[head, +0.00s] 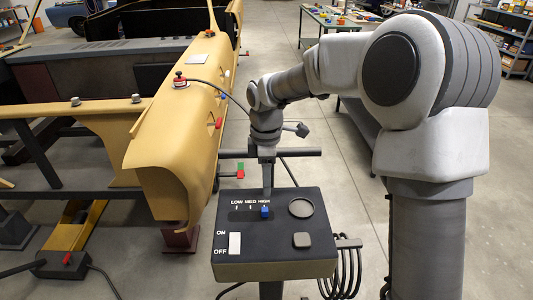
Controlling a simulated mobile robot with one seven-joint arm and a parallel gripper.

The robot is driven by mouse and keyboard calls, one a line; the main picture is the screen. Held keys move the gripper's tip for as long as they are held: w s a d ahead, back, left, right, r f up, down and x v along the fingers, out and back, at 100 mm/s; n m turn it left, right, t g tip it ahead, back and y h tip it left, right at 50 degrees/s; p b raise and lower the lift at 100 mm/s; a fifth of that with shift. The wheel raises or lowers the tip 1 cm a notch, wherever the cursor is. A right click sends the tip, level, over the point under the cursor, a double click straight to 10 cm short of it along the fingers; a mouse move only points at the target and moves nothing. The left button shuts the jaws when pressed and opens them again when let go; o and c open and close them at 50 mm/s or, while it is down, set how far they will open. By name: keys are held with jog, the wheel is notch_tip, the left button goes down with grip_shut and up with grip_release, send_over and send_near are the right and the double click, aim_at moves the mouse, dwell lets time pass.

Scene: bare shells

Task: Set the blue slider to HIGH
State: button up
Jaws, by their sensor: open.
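The blue slider (265,212) is on the top of a dark control box (275,236) in the head view. It sits below the HIGH label, at the right end of the LOW, MED, HIGH marks. My gripper (267,192) points down at the back edge of the box, directly above the slider in the picture. Its fingers appear as one narrow upright shape, so the gap between them is hidden. I cannot tell whether they touch the slider.
A large tan shell (180,130) stands close on the left. Open floor lies behind.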

notch_tip(320, 180, up, 8)
jog(key=shift+p, duration=0.3)
jog(key=s+d+r+m+t, duration=0.3)
jog(key=s+d+r+m, duration=0.4)
jog(key=s+d+m, duration=0.45)
jog(key=s+d+f+m+t, duration=0.1)
jog(key=s+d+m+t, duration=0.1)
jog(key=s+m, duration=0.5)
jog(key=s+d, duration=0.1)
jog(key=s, duration=0.5)
jog(key=shift+d+f+t, duration=0.15)
jog(key=shift+f+t, duration=0.15)
jog(key=shift+w, duration=0.1)
dwell(0.6)
